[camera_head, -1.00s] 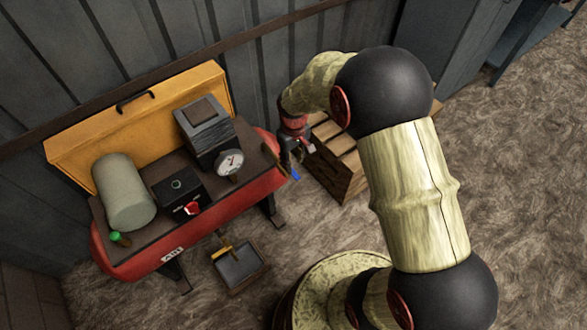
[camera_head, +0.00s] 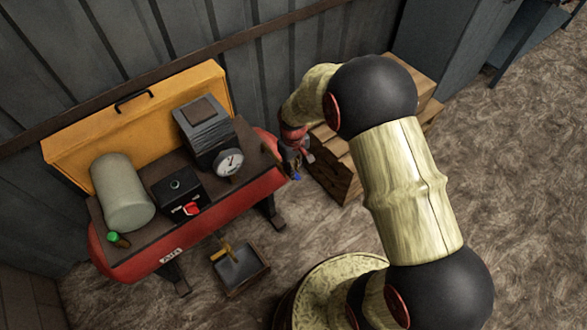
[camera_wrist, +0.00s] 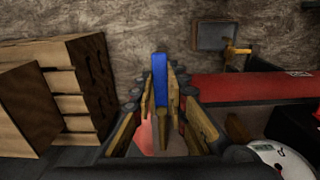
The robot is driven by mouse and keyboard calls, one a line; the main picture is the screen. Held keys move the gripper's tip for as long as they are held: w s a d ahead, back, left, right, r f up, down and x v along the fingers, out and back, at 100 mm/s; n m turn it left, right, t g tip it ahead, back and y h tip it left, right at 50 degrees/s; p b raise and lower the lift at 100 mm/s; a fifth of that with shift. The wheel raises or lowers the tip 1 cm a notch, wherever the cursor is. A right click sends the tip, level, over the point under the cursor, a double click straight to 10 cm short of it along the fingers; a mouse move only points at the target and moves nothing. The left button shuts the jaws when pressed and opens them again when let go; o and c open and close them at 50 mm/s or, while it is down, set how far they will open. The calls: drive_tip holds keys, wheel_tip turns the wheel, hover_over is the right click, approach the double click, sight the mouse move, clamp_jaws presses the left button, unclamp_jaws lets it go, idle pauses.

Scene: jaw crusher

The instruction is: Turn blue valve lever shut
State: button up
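The blue valve lever (camera_wrist: 160,72) stands between the two fingers of my gripper (camera_wrist: 160,92) in the wrist view. The fingers are drawn in close on both sides of it; any small gap is hard to make out. In the head view, my gripper (camera_head: 294,160) is at the right end of the red air tank (camera_head: 235,205), and the blue lever (camera_head: 296,177) shows only as a small tip below it. The valve body is mostly hidden by the gripper.
The compressor carries a round gauge (camera_head: 229,162), a black box with a red switch (camera_head: 191,209) and a grey cylinder (camera_head: 122,192). Wooden crates (camera_head: 335,168) stand close to the right of my gripper. A tray with a hammer (camera_head: 240,270) lies on the floor in front.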

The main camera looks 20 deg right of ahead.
clamp_jaws()
idle(0.6)
drive_tip(key=w+a+m+p, duration=0.3)
drive_tip(key=a+m+p, duration=0.2)
drive_tip(key=m, duration=1.2)
drive_tip(key=shift+w+a+m, duration=0.15)
drive_tip(key=shift+a+m, duration=0.25)
drive_tip(key=shift+a, duration=0.4)
drive_tip(key=o, duration=0.6)
unclamp_jaws()
